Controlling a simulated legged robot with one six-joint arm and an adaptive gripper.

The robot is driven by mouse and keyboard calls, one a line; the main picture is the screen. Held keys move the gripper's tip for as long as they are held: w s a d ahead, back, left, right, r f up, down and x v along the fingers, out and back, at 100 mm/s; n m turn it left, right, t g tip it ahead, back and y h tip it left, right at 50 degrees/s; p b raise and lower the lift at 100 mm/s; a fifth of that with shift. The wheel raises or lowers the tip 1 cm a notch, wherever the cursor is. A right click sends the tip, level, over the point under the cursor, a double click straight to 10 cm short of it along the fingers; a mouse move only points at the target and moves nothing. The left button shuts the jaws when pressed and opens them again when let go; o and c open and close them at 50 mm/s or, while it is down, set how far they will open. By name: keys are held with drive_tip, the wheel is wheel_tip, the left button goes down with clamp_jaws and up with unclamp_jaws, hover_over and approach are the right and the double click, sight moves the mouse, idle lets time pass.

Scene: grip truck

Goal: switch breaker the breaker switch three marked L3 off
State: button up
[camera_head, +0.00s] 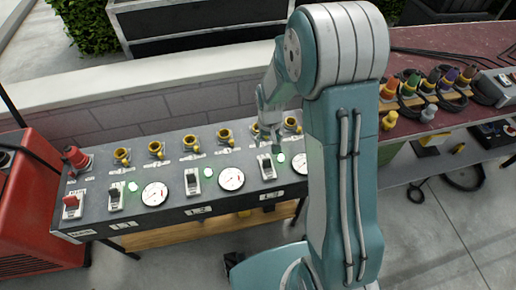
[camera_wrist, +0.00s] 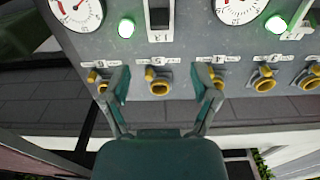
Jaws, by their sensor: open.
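The L3 breaker switch (camera_head: 266,167) is a white unit with a dark lever, at the right of the grey sloped panel (camera_head: 100,176). A green lamp beside it (camera_head: 281,158) glows. In the wrist view a breaker with a dark lever (camera_wrist: 159,14) is cut off by the top edge; its label is hard to read. My gripper (camera_head: 268,132) is above the panel, behind the L3 switch. In the wrist view my gripper (camera_wrist: 160,76) is open and empty, its fingers either side of a yellow socket (camera_wrist: 157,88) in the picture, apart from the breaker.
Two similar breakers (camera_head: 193,182) (camera_head: 116,198) and a red switch (camera_head: 71,205) sit further left. Round gauges (camera_head: 231,178) stand between breakers. A row of yellow sockets (camera_head: 190,144) lines the panel's back. A bench with coloured connectors (camera_head: 410,85) stands right. My arm hides part of the panel's right end.

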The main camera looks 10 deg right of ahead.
sight(266, 160)
drive_tip(key=f, duration=0.1)
drive_tip(key=w+f, duration=0.1)
drive_tip(key=shift+f, duration=0.35)
wheel_tip(266, 160, down, 9)
drive_tip(key=shift+a+f, duration=0.1)
drive_tip(key=shift+f, duration=0.4)
drive_tip(key=shift+d, duration=0.2)
drive_tip(key=shift+c, duration=0.3)
clamp_jaws()
